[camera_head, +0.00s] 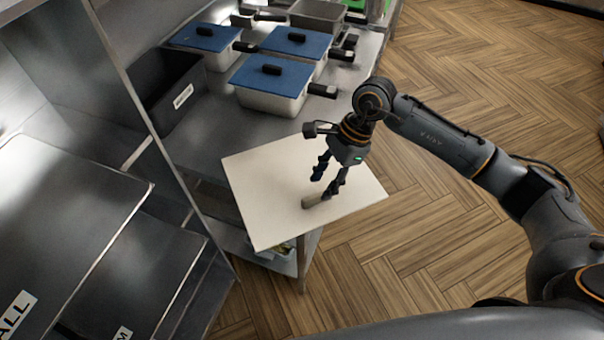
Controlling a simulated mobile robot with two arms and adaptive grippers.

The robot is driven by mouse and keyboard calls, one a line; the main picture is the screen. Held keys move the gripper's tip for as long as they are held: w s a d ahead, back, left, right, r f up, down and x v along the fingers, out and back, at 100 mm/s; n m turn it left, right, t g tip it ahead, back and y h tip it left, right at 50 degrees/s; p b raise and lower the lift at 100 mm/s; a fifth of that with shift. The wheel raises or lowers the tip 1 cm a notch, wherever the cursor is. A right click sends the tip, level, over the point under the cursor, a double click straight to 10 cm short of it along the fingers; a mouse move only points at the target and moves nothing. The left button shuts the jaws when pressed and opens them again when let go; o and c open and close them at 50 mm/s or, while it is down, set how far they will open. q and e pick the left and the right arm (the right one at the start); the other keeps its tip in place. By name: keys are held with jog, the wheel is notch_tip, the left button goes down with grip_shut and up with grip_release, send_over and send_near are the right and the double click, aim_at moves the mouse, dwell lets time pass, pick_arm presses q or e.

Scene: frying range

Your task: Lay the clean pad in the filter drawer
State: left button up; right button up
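The clean pad, a flat off-white square sheet (265,205), lies at the front corner of the steel counter and sticks out past its edge. A small grey-beige block or tab (315,201) sits on its upper face. My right gripper (322,187) is over the pad, pointing down, with its two dark fingers apart. One fingertip is at the tab, and I cannot tell whether it touches. My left gripper is not in view. I cannot make out the filter drawer for certain.
Pans with blue lids (270,75) and a black bin (172,88) stand on the steel counter (205,135) behind the pad. Steel panels with partly cut-off labels (70,200) fill the left. The wooden floor (460,230) is clear on the right.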

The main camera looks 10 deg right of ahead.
aim_at(317, 195)
jog(key=p+x, duration=0.1)
jog(key=x, duration=0.2)
jog(key=shift+s+a, duration=0.1)
jog(key=shift+s, duration=0.1)
jog(key=shift+f, duration=0.25)
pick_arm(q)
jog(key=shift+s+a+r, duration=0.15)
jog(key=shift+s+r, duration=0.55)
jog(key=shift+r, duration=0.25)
pick_arm(e)
grip_shut()
